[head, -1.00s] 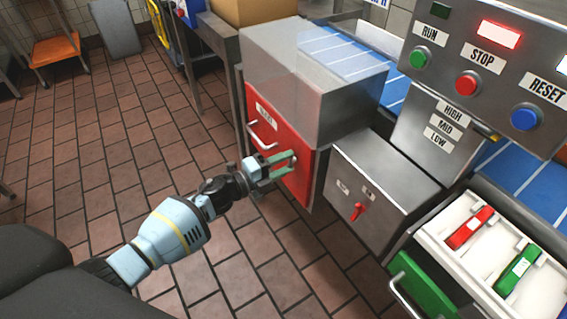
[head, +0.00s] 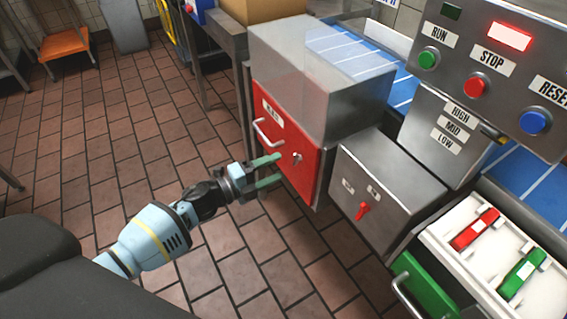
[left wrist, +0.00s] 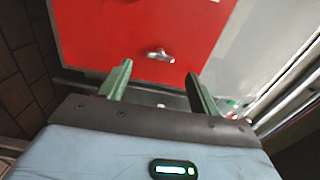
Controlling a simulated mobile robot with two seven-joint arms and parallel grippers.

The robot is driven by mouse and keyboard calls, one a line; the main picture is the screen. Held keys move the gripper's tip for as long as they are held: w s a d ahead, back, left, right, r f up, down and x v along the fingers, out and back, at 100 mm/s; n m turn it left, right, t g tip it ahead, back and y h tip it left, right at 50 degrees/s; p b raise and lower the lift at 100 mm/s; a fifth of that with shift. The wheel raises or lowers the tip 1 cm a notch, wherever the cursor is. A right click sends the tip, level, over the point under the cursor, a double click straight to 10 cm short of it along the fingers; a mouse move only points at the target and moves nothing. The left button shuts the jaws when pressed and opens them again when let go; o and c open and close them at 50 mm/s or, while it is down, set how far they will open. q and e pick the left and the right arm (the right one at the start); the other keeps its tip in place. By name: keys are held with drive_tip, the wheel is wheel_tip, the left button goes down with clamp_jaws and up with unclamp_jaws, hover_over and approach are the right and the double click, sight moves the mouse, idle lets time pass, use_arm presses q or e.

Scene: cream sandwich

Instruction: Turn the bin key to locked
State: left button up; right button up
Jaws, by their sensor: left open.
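The bin is a grey metal box with a red front (head: 278,126) and a handle (head: 268,134) on it. A small metal key (head: 297,157) sits on the red front, right of the handle. The key (left wrist: 160,54) also shows in the left wrist view, ahead of and between the fingers. My left gripper (head: 274,170) is open and empty, close in front of the red front. Its green fingers (left wrist: 158,80) point at the red face, and the key looks free of them. I cannot read the key's setting. My right gripper is not in view.
A grey box with a red switch (head: 362,211) stands right of the bin. A control panel (head: 487,68) with several buttons is at the upper right. An open green-fronted drawer (head: 426,284) holds a red and a green item.

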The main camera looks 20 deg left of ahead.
use_arm(q)
drive_tip(key=shift+v, duration=1.15)
